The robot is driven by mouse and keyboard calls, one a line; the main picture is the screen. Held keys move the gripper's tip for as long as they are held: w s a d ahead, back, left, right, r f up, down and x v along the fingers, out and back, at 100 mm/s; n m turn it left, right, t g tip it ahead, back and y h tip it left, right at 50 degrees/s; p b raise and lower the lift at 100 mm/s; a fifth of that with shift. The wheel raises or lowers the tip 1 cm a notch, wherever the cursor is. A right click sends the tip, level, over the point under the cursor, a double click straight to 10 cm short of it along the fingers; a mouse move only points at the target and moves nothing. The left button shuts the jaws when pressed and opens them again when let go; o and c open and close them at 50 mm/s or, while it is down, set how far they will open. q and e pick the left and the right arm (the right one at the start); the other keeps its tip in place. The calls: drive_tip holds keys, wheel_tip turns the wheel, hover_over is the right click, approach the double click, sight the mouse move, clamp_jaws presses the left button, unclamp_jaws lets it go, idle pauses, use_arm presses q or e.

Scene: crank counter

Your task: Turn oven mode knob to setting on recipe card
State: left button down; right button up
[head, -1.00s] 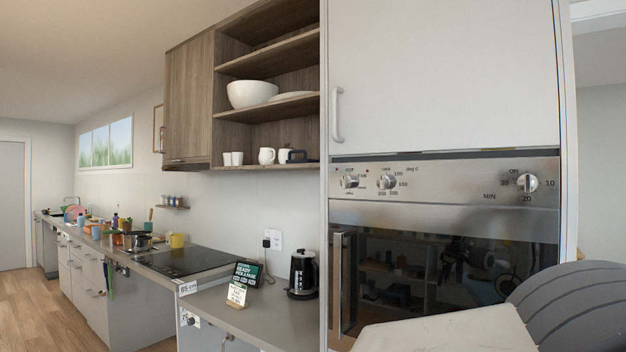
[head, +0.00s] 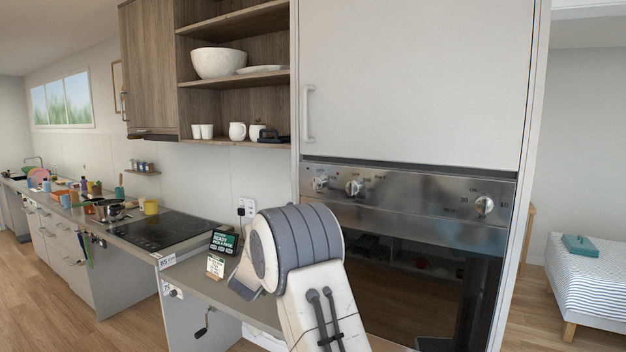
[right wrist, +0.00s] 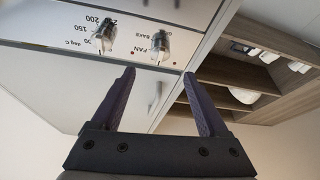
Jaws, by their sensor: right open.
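The oven's control panel (head: 410,195) carries three round silver knobs. The mode knob (head: 320,183) is the leftmost in the head view; in the right wrist view the mode knob (right wrist: 160,44) shows upside down, with FAN and BAKE lettering. The temperature knob (right wrist: 105,36) is beside it. My right gripper (right wrist: 158,74) is open and empty, its fingertips below the mode knob in that picture and apart from it. The recipe card (head: 215,266) stands on the counter; its writing is too small to read. My left gripper is not in view.
A third knob (head: 485,205) is on the panel's right. A dark sign (head: 224,242) stands behind the card. A tall cupboard door (head: 415,80) with a handle is above the oven. My arm covers part of the counter and oven door.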

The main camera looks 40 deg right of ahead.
sight(315, 187)
drive_tip(key=p+x, duration=0.4)
drive_tip(key=x, duration=0.4)
drive_tip(key=shift+d+r+p, duration=0.15)
drive_tip(key=shift+r+p, duration=0.15)
drive_tip(key=shift+p, duration=0.1)
drive_tip(key=shift+w+d+r+p, duration=0.15)
drive_tip(key=shift+w+d+p, duration=0.15)
drive_tip(key=shift+w+d, duration=0.25)
drive_tip(key=shift+s+d, duration=0.1)
